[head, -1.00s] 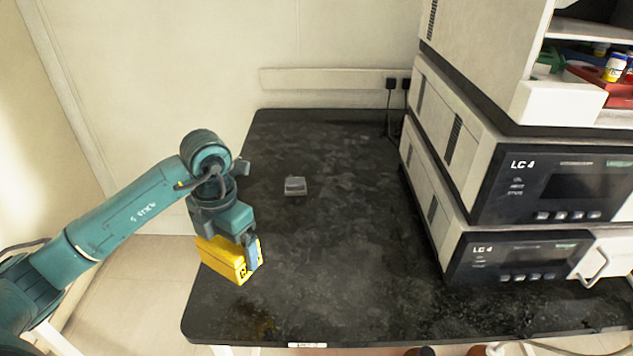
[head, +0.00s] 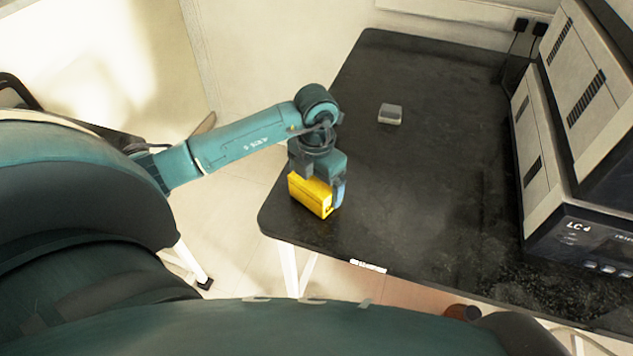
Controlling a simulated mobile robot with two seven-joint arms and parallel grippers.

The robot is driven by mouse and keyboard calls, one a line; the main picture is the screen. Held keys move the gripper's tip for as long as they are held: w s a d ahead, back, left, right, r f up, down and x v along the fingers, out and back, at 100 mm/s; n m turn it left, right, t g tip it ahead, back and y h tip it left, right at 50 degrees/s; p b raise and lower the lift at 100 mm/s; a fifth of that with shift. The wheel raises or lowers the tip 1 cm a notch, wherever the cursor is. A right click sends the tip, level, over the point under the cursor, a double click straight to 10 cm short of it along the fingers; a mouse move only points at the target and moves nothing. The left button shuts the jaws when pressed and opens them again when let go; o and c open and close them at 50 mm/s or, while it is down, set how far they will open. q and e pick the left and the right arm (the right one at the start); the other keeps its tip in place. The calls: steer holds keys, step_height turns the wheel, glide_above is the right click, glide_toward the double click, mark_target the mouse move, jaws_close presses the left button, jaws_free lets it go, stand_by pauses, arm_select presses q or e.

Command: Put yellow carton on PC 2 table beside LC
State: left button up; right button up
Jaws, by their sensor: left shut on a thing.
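The yellow carton (head: 309,195) is in the head view at the left edge of the black table (head: 430,190). My left gripper (head: 325,182) is above it and shut on it, with a finger showing on the carton's right side. I cannot tell whether the carton touches the table top or is held just above it. The LC stack (head: 570,165) of pale instruments with dark fronts stands on the right of the table, well apart from the carton. A small label (head: 368,266) is on the table's front edge, too small to read. My right gripper is out of view.
A small grey box (head: 390,114) lies on the table behind and right of the carton. The table top between the carton and the stack is clear. Sockets with black plugs (head: 521,25) are on the back wall. A round brown object (head: 457,312) shows below the front edge.

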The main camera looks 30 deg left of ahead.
arm_select(q)
steer(key=shift+f, duration=0.2)
steer(key=shift+f, duration=0.1)
steer(key=o, duration=0.6)
steer(key=shift+o, duration=0.8)
step_height(320, 180, up, 12)
